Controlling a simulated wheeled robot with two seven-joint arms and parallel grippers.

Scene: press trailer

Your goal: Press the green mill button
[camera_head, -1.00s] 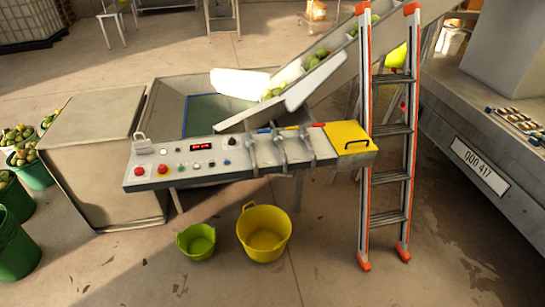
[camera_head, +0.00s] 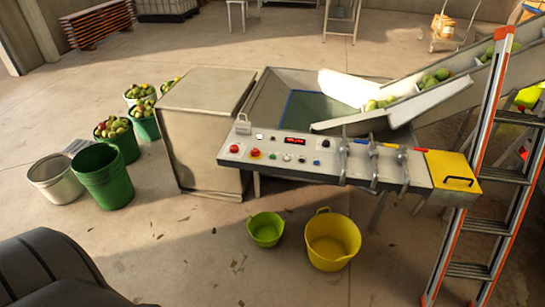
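The control panel (camera_head: 345,172) is a long grey slab across the front of the mill and press station. At its left end are a red button (camera_head: 234,149) and a red knob on a yellow base (camera_head: 255,152). A row of small buttons (camera_head: 287,157) runs to their right, under a red-lit display (camera_head: 295,141). Neither gripper is in view. A dark rounded shape at the bottom left is probably part of my own arm.
A green tub (camera_head: 266,229) and a yellow tub (camera_head: 332,240) stand on the floor before the panel. An orange-edged ladder (camera_head: 484,172) stands at the right. Green buckets (camera_head: 104,178) and a white bucket (camera_head: 56,181) stand left. Floor in front is otherwise open.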

